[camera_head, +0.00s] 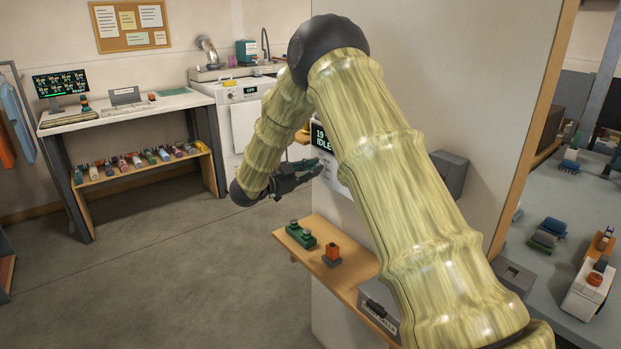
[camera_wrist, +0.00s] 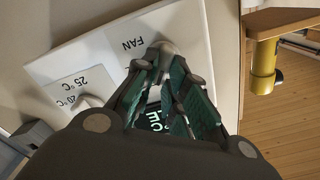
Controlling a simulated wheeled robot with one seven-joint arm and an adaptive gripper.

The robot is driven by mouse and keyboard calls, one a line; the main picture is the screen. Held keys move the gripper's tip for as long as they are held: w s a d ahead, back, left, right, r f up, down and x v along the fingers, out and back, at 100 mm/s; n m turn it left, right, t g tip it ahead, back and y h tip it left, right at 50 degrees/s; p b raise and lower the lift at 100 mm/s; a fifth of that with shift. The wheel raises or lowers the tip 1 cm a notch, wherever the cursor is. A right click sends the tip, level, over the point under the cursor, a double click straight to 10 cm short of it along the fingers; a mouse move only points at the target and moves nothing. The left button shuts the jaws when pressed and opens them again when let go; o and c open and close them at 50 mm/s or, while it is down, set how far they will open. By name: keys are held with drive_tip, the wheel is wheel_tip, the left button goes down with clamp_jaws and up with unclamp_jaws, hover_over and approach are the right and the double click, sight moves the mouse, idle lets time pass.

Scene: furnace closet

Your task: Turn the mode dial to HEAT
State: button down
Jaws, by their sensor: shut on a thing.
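The thermostat panel (camera_wrist: 190,25) is a white plate on the wall, and its lettering appears turned in the wrist view. The mode dial's light grey knob (camera_wrist: 164,46) sits between my fingertips, beside the FAN label. My gripper (camera_wrist: 160,58) is shut on this knob, and the fingers hide much of it, so its pointing direction cannot be told. No HEAT label is readable. In the head view, the dark display (camera_head: 321,140) reads 19 and IDLE, partly hidden by my arm. My gripper (camera_head: 318,165) reaches the panel below that display.
A second knob (camera_wrist: 88,101) with 20 °C and 25 °C labels sits beside the mode dial. A wooden shelf (camera_head: 345,287) below carries a green block (camera_head: 300,235) and an orange-topped block (camera_head: 332,254). A grey box (camera_head: 450,172) is on the wall.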

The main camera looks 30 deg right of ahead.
drive_tip(key=shift+f+m+b, duration=0.2)
drive_tip(key=shift+m+b, duration=0.55)
drive_tip(key=shift+m, duration=0.05)
drive_tip(key=shift+s, duration=0.1)
drive_tip(key=c, duration=1.5)
unclamp_jaws()
drive_tip(key=shift+r, duration=0.1)
drive_tip(key=shift+o, duration=0.2)
drive_tip(key=shift+a, duration=0.1)
drive_tip(key=a, duration=1.1)
drive_tip(key=shift+s+a, duration=0.4)
drive_tip(key=shift+s, duration=0.05)
